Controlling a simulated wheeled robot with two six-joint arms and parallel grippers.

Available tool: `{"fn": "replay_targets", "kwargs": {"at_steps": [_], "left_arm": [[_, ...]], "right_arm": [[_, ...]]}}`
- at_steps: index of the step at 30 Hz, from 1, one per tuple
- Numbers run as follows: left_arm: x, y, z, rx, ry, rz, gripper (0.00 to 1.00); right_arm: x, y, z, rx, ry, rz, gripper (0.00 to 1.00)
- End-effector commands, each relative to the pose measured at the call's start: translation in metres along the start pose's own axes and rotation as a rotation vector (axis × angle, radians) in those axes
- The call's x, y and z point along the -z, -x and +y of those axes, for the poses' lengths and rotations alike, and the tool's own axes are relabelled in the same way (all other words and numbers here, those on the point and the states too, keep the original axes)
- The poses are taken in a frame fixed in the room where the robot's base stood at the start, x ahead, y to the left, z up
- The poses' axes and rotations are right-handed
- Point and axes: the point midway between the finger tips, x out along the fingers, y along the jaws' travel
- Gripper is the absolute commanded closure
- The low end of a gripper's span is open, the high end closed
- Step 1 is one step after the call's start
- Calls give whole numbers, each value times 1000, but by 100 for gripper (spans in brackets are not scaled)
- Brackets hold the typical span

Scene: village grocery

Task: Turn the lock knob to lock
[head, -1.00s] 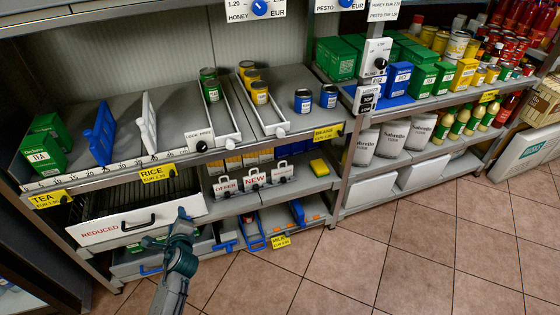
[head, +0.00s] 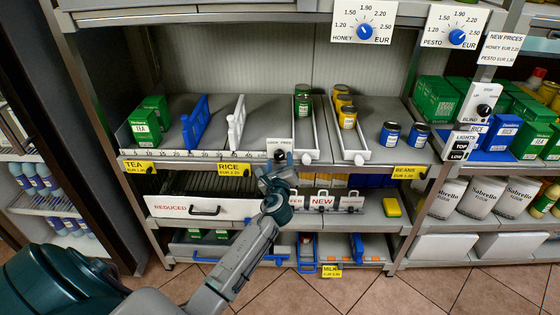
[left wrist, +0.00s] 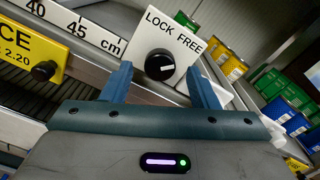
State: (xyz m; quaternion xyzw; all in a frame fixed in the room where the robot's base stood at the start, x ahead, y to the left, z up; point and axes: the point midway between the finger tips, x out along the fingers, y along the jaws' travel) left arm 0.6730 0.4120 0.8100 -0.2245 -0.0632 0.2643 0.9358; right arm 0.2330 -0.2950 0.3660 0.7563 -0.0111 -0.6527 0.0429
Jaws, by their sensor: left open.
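The lock knob (left wrist: 159,65) is a round black knob with a white pointer bar, on a white plate (left wrist: 182,40) marked LOCK and FREE. In the left wrist view the bar lies nearly level in the tilted picture. In the head view the knob (head: 279,155) sits on the shelf's front edge, right of the rice label. My left gripper (head: 275,172) is just below and in front of it. In the left wrist view its two blue fingers (left wrist: 160,82) are open, one on each side of the knob, apart from it. My right gripper is not in view.
A white REDUCED drawer (head: 185,207) is below left. Price labels for rice (head: 234,169) and tea (head: 139,167) hang on the shelf edge. White channels with green cans (head: 303,105) and yellow cans (head: 346,112) stand above the edge. Clear floor (head: 310,290) lies in front.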

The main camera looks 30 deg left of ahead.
Motion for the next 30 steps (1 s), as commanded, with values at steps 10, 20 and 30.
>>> {"fn": "replay_targets", "kwargs": {"at_steps": [10,20,30], "left_arm": [[0,-11,0,0,1,0,46],[0,-11,0,0,1,0,91],[1,-10,1,0,50,0,90]], "right_arm": [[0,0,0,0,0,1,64],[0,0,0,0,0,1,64],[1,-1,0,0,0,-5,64]]}}
